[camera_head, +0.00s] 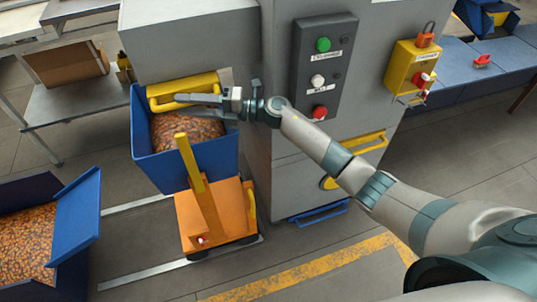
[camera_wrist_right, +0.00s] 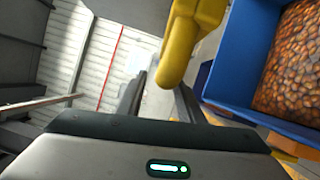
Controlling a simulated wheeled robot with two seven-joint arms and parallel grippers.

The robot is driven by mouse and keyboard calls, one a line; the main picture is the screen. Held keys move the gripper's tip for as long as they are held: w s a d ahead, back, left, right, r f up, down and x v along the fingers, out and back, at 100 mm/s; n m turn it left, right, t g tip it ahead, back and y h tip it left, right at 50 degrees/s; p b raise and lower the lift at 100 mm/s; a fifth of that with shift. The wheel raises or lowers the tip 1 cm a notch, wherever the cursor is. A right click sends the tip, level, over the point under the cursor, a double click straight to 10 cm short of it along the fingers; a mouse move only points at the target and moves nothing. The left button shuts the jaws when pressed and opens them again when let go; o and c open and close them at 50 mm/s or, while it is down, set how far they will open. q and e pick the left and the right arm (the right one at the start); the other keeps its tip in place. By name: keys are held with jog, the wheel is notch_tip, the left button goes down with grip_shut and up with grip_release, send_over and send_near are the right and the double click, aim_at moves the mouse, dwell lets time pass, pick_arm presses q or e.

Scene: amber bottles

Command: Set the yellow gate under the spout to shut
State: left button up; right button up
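The yellow gate (camera_head: 185,85) is a yellow bar-framed piece below the grey spout housing (camera_head: 188,40), above a blue bin (camera_head: 145,135) of brown-amber pieces. My right gripper (camera_head: 184,104) reaches in from the right, its fingers pointing left just in front of the gate's lower bar. In the right wrist view the gripper (camera_wrist_right: 158,100) is open, its two dark fingers apart. A rounded yellow bar (camera_wrist_right: 180,45) of the gate shows beyond and partly between the fingers. I cannot tell whether they touch it. My left gripper is not in view.
The bin sits on an orange cart (camera_head: 215,215) with a yellow post. A dark control panel (camera_head: 322,70) with green, white and red buttons is right of the gate. A yellow box (camera_head: 408,70) hangs farther right. Another filled blue bin (camera_head: 80,220) stands lower left.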

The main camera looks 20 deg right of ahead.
jog(key=s+p, duration=0.9)
jog(key=s, duration=1)
jog(key=b+v, duration=0.7)
jog(key=v, duration=0.9)
